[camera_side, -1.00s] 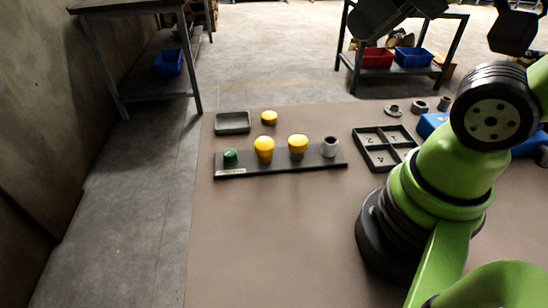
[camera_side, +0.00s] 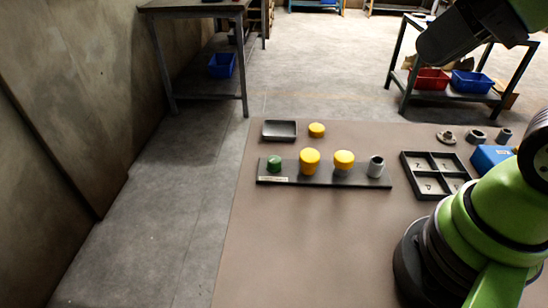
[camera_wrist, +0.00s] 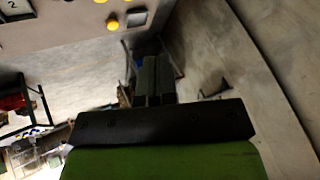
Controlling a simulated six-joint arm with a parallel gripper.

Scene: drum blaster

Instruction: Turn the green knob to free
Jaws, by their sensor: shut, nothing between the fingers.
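The green knob (camera_side: 274,163) is a small dark green cap at the left end of a dark base strip (camera_side: 325,180) on the brown work mat. A small label sits on the strip in front of it, too small to read. My gripper (camera_wrist: 152,82) is shut and empty in the wrist view, its two dark fingers side by side. It is raised well above the mat and far from the knob. In the side view only dark parts of my wrist show at the top right, and the fingertips are not clear. The knob cannot be made out in the wrist view.
Two yellow-capped posts (camera_side: 309,161) (camera_side: 344,162) and a grey cylinder (camera_side: 376,167) stand on the strip right of the knob. Behind are a shallow dark tray (camera_side: 280,130) and a loose yellow cap (camera_side: 317,130). A compartment tray (camera_side: 435,175) lies right. The mat in front is clear.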

